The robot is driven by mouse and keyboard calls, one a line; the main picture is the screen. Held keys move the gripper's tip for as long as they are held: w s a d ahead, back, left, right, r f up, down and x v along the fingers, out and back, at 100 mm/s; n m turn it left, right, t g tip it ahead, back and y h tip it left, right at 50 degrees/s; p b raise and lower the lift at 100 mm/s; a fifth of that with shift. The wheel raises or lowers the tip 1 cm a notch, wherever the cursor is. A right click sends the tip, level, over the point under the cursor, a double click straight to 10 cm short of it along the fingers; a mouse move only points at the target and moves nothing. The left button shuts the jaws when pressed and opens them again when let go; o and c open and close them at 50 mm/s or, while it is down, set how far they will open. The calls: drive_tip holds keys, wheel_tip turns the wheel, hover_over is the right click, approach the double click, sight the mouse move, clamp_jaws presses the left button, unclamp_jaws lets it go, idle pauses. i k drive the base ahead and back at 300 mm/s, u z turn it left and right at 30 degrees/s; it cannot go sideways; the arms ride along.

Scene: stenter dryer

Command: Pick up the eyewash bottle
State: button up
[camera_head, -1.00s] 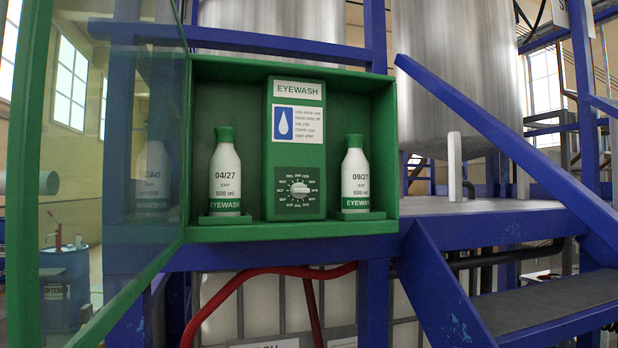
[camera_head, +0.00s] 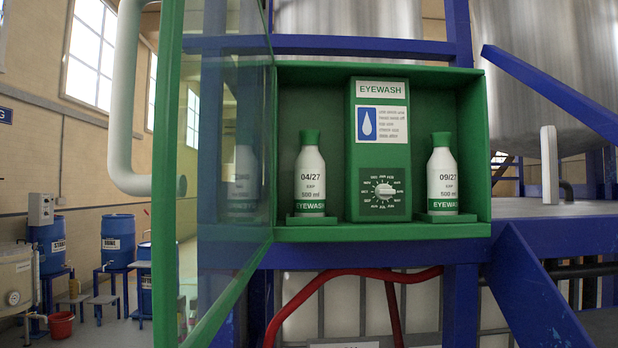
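Two white eyewash bottles with green caps stand upright in an open green cabinet (camera_head: 380,233). The left eyewash bottle (camera_head: 311,178), marked 04/27 and 500 ml, stands on a small green ledge. The right eyewash bottle (camera_head: 442,178), marked 09/27, stands on a similar ledge. Between them is a green EYEWASH panel (camera_head: 380,150) with a drop sign and a round dial (camera_head: 384,191). My gripper is not in view.
The cabinet's glass door (camera_head: 225,150) with green frame stands open on the left. Blue beams (camera_head: 325,46) surround the cabinet. A red hose (camera_head: 345,272) runs below. Blue stairs (camera_head: 545,290) rise at right. Blue drums (camera_head: 118,240) stand at far left.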

sight(310, 171)
drive_tip(key=k, duration=1)
drive_tip(key=u, duration=1.85)
drive_tip(key=i, duration=1.5)
drive_tip(key=z, duration=0.75)
